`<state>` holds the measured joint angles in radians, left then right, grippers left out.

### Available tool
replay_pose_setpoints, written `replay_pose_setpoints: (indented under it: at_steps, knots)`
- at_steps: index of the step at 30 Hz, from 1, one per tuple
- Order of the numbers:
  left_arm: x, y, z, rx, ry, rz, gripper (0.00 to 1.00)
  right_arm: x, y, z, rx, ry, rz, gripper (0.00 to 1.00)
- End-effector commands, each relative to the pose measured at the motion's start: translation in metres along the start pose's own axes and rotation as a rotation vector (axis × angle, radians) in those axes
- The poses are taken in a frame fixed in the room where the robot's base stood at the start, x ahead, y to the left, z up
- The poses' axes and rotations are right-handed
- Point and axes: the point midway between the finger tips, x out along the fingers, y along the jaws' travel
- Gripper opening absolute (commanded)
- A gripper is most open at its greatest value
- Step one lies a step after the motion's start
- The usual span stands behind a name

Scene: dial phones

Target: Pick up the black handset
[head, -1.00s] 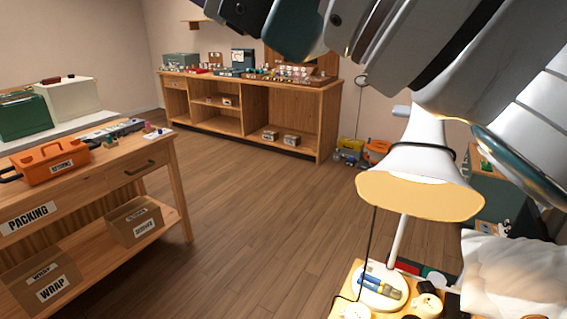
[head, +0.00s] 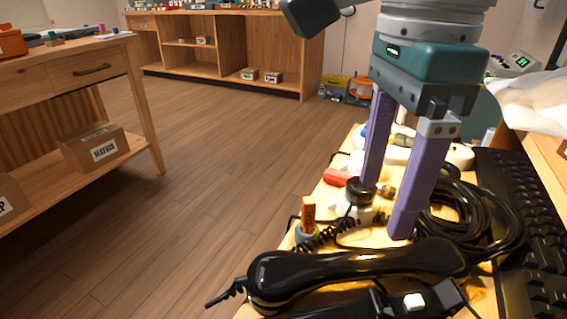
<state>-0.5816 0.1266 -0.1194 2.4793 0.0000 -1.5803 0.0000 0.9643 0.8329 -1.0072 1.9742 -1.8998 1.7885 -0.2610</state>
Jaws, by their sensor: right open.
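The black handset (head: 355,268) lies across the black phone body (head: 345,303) at the bottom of the head view, with a coiled cord (head: 325,237) near it. My right gripper (head: 385,214) comes down from the top, its two purple fingers spread apart. It is open and empty, with its fingertips behind the handset in the picture and no visible contact. The front of the phone is cut off by the frame's lower edge. My left gripper is not in view.
A black keyboard (head: 528,225) runs along the right side. Coiled black cable (head: 470,215), a red object (head: 337,178) and an orange-topped item (head: 308,212) crowd the yellow desk. A packing bench (head: 95,70) stands left, with open floor (head: 215,165) between.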

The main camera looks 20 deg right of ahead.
Motion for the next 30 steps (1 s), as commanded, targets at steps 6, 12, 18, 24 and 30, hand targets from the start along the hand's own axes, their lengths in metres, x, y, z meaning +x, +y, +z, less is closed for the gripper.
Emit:
replay_pose_setpoints:
  at_steps: [6,12,18,24,30]
  knots:
    - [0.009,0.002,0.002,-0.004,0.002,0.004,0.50,0.030,-0.001,-0.004,0.004,0.018,-0.002,0.75]
    - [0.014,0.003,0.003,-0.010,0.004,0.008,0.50,0.051,-0.001,-0.004,0.002,0.014,-0.002,0.75]
    - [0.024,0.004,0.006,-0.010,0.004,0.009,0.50,0.080,0.000,-0.003,0.003,0.015,0.000,0.75]
    - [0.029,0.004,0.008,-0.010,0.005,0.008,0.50,0.099,-0.001,-0.002,0.002,0.012,-0.004,0.75]
    - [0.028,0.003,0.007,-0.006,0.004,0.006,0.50,0.098,-0.001,-0.002,0.002,0.012,-0.004,0.70]
